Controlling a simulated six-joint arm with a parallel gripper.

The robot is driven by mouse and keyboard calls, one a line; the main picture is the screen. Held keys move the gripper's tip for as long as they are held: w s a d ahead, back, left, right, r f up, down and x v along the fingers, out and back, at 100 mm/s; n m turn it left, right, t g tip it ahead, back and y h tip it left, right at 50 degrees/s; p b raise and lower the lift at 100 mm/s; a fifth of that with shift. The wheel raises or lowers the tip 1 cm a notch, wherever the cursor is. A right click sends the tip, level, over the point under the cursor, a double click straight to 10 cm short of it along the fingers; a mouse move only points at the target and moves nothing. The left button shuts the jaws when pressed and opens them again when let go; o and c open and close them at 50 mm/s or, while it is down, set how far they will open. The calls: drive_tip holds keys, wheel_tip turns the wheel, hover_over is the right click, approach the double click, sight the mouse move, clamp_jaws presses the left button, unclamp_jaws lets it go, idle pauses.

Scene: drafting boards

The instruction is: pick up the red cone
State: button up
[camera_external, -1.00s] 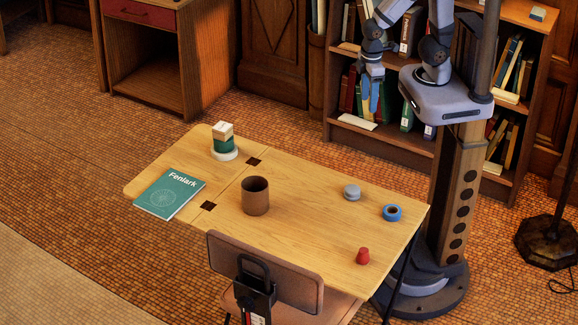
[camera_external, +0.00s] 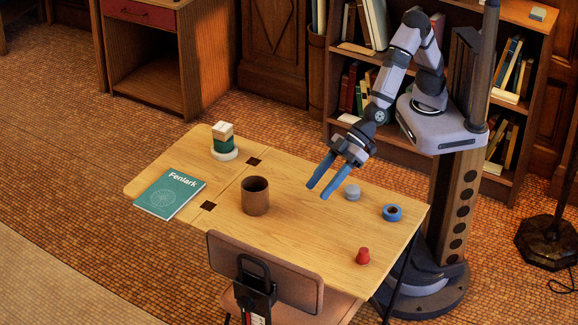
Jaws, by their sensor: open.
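The red cone (camera_external: 363,256) is small with a blunt top and stands upright near the front right edge of the wooden table (camera_external: 300,246). My gripper (camera_external: 317,193) has two blue fingers, spread apart with nothing between them. It hangs above the middle of the table, pointing down to the left. It is up and to the left of the red cone in the picture, well apart from it.
A grey round piece (camera_external: 353,192) and a blue ring (camera_external: 392,213) lie between my arm and the cone. A brown cup (camera_external: 255,196), a stacked block toy (camera_external: 224,143) and a green book (camera_external: 170,193) are further left. A chair (camera_external: 265,272) stands at the front edge.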

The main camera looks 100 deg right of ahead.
sight(365, 255)
drive_tip(key=s+a+f+t+b, duration=0.2)
drive_tip(key=a+f+b, duration=0.1)
drive_tip(key=a, duration=0.2)
drive_tip(key=s+a+f+m+t+h+b, duration=0.1)
drive_tip(key=s+a+f+t+b, duration=0.1)
drive_tip(key=a, duration=0.4)
drive_tip(key=s+a+f+t+b, duration=0.2)
drive_tip(key=s+a+f+b, duration=0.1)
drive_tip(key=a+f+b, duration=0.1)
drive_tip(key=shift+a+f+h, duration=0.3)
drive_tip(key=shift+a, duration=0.35)
drive_tip(key=s+f+b, duration=0.1)
drive_tip(key=s, duration=0.1)
drive_tip(key=s+f+t+h+b, duration=0.1)
drive_tip(key=s, duration=0.2)
drive_tip(key=s+f+m+t+h+b, duration=0.1)
drive_tip(key=s, duration=0.2)
drive_tip(key=shift+a+f, duration=0.25)
drive_tip(key=shift+f, duration=0.1)
drive_tip(key=shift+s+d+h, duration=0.1)
drive_tip(key=shift+s+h, duration=0.1)
drive_tip(key=shift+h, duration=0.2)
drive_tip(key=shift+w+f, duration=0.15)
drive_tip(key=shift+w, duration=1.7)
drive_tip(key=shift+w+f, duration=0.1)
drive_tip(key=shift+w, duration=1.75)
drive_tip(key=shift+c, duration=0.3)
drive_tip(key=c, duration=1.1)
